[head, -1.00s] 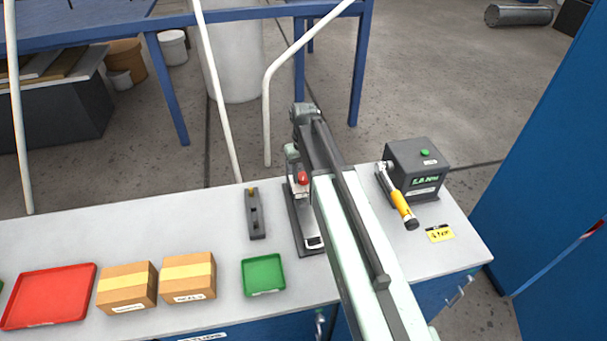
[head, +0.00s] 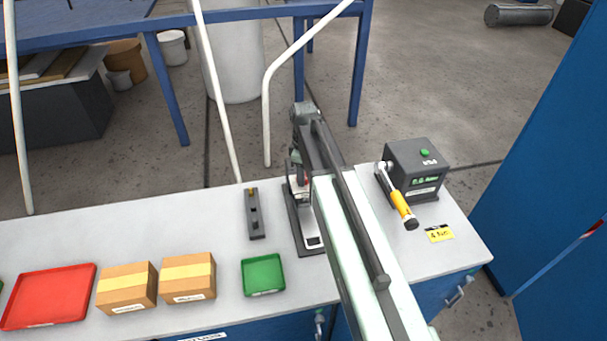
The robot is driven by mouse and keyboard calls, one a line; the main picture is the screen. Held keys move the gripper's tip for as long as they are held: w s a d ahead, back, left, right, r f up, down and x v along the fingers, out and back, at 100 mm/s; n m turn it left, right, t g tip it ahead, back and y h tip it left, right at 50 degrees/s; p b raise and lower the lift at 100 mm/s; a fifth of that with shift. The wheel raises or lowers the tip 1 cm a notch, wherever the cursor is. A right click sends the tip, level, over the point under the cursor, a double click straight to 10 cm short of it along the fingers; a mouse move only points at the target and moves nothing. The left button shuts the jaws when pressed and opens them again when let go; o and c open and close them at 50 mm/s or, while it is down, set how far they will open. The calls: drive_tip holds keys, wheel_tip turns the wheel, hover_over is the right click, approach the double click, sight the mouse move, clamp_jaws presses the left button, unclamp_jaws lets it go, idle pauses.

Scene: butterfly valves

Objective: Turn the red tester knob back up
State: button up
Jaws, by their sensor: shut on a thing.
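The valve tester, with a dark base and a pale plate (head: 313,228), stands on the bench in the middle of the head view. Only a small part of its red knob (head: 306,181) shows; my arm and gripper cover the rest. My gripper (head: 296,178) is at the tester's far end, at the knob, and is shut on it. Its fingertips are mostly hidden, so the exact grip and the knob's angle are hard to see.
A dark box with a green button (head: 416,168) and a yellow-handled wrench (head: 402,205) are right of my arm. A dark narrow fixture (head: 254,215), green tray (head: 263,276), two cartons (head: 188,277) and red tray (head: 48,296) are left. A blue cabinet (head: 550,180) stands at right.

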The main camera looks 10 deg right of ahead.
drive_tip(key=n, duration=0.5)
drive_tip(key=shift+n, duration=0.3)
drive_tip(key=n, duration=0.5)
drive_tip(key=shift+n, duration=0.3)
drive_tip(key=o, duration=1.4)
drive_tip(key=shift+c, duration=0.2)
drive_tip(key=shift+r, duration=0.15)
wheel_tip(320, 180, up, 8)
drive_tip(key=p, duration=0.8)
drive_tip(key=shift+f, duration=0.25)
